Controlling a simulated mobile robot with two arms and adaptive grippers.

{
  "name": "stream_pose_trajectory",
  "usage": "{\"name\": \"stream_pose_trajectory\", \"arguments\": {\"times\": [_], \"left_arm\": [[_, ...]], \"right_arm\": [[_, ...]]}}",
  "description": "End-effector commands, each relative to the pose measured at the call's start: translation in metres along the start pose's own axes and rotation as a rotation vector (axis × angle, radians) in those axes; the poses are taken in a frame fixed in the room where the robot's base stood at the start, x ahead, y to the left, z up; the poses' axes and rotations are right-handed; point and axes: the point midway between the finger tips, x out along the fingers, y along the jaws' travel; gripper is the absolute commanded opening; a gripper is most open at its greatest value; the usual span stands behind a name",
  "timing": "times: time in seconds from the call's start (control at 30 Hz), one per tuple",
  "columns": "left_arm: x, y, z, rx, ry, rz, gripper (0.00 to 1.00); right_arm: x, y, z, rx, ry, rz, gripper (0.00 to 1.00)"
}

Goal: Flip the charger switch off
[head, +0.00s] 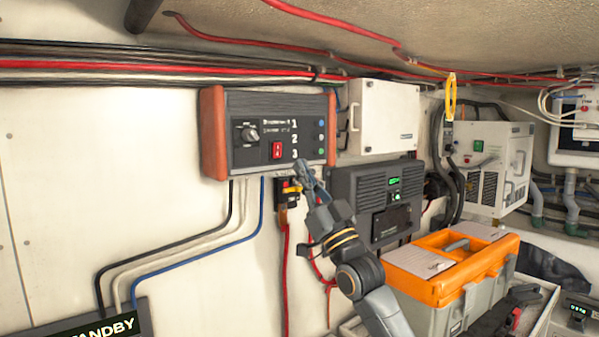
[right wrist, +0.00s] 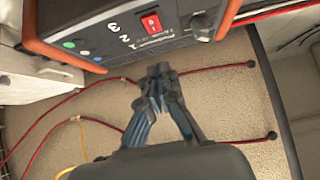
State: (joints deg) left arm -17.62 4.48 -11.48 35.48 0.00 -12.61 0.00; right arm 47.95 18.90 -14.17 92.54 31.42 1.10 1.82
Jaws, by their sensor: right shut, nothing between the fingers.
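A red rocker switch (head: 277,150) sits low on the front of a dark wall panel (head: 240,110) with brown-red end cheeks. Numerals 1, 2 and 3 and small lights are to its right, a black knob (head: 250,134) to its left. The switch also shows in the right wrist view (right wrist: 151,24), where the panel appears upside down. I cannot tell its position. My right gripper (head: 302,167) is shut and empty, just below and right of the switch, near the panel's lower edge. Its closed fingertips (right wrist: 158,70) appear apart from the switch. My left gripper is not in view.
A dark grey unit (head: 375,190) with a green display hangs right of my arm. A white box (head: 383,115) is beside the panel. An orange-lidded toolbox (head: 440,265) stands at lower right. Cables (head: 180,245) run down the wall below the panel.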

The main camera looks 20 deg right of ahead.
Motion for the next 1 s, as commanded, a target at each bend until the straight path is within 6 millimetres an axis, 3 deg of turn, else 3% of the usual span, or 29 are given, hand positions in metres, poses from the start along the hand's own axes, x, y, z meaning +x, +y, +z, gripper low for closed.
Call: {"name": "stream_pose_trajectory", "arguments": {"times": [0.2,0.43,0.57,0.8,1.0], "left_arm": [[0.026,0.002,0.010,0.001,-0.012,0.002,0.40],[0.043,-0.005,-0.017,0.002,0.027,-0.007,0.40],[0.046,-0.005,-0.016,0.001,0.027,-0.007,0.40],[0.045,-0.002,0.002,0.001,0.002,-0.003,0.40],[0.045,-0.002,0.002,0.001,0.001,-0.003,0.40]], "right_arm": [[-0.041,0.000,0.010,-0.002,-0.004,0.000,0.00],[-0.074,0.000,0.012,0.000,-0.002,0.000,0.00],[-0.082,0.000,0.012,0.000,-0.002,0.000,0.00],[-0.083,0.000,0.011,-0.001,-0.002,0.000,0.00],[-0.083,0.000,0.011,-0.001,-0.002,0.000,0.00]]}}
